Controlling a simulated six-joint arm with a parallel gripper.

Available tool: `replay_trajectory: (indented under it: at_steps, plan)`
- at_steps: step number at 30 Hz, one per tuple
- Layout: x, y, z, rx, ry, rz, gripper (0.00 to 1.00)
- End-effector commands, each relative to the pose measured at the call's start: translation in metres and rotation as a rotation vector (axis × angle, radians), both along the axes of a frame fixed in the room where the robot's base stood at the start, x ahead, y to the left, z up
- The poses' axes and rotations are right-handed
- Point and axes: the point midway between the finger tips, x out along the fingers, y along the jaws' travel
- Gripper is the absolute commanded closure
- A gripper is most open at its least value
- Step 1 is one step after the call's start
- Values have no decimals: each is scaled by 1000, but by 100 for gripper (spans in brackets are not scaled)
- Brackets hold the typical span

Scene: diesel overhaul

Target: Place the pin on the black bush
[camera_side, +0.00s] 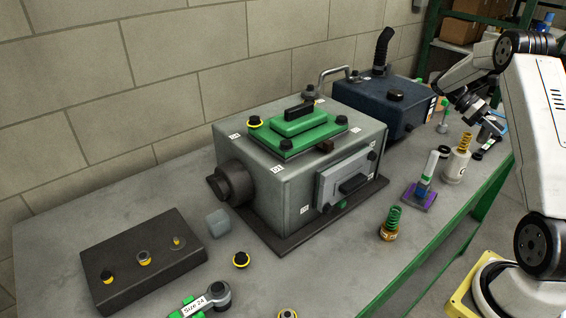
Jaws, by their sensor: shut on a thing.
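My gripper (477,112) is at the upper right, over the far right end of the bench. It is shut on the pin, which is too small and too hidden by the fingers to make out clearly. I cannot tell for certain which of the two is the bush. My gripper is apart from the ring-shaped part.
A grey engine block (250,165) with a green cover and a dark blue box (365,105) fill the middle and back. A dark fixture block (145,275) lies at front left.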

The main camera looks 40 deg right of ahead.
Motion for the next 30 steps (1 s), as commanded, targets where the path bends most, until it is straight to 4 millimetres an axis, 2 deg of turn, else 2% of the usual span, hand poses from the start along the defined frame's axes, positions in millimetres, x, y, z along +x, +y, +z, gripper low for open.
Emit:
replay_trajectory:
  at_steps: [6,15,24,30]
  plan:
    - [11,-34,2,0,0,263,100]
    - [34,-72,4,-1,1,613,100]
    - [66,-100,3,-1,1,973,100]
    - [91,-111,-2,1,2,1214,100]
